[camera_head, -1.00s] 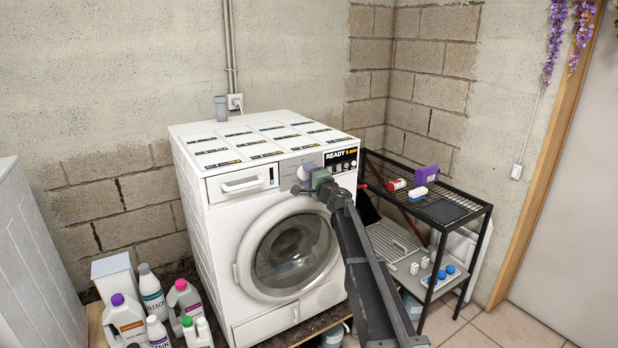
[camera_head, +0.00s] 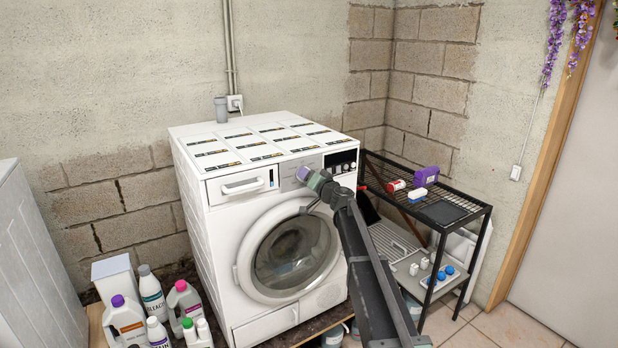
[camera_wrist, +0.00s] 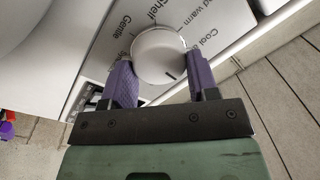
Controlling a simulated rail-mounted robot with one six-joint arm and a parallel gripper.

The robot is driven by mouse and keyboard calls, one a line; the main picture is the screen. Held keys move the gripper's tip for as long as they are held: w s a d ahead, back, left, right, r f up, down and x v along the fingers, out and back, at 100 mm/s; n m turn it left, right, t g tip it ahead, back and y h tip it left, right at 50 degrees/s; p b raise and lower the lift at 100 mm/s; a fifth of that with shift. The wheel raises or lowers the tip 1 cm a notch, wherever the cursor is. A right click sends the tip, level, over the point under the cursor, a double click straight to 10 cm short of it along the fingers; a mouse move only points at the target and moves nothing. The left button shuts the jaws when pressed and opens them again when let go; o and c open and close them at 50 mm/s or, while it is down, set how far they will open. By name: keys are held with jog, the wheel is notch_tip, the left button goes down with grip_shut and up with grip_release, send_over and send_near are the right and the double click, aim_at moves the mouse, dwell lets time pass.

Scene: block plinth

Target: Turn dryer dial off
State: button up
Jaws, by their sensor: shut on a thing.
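The dryer (camera_head: 225,190) is a white front-loader with a round door, standing against the wall. Its dial (camera_wrist: 156,50) is a round white knob with a dark pointer mark, seen close in the wrist view with printed words around it. My gripper (camera_wrist: 160,66) is shut on the dial, one purple finger on each side. In the head view my gripper (camera_head: 311,179) is at the control panel, tilted, and largely hides the dial. The display (camera_head: 341,160) right of the dial is dark, with no lit text.
A black wire rack (camera_head: 430,190) with a purple box (camera_head: 426,176) and other small items stands close on the right. Several detergent bottles (camera_head: 127,318) stand at the lower left. A white cabinet (camera_head: 32,260) is at the left edge.

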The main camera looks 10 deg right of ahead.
jog(key=shift+n, duration=0.7)
jog(key=o, duration=0.9)
jog(key=v, duration=1.1)
jog(key=shift+r+b, duration=0.1)
jog(key=shift+b, duration=0.2)
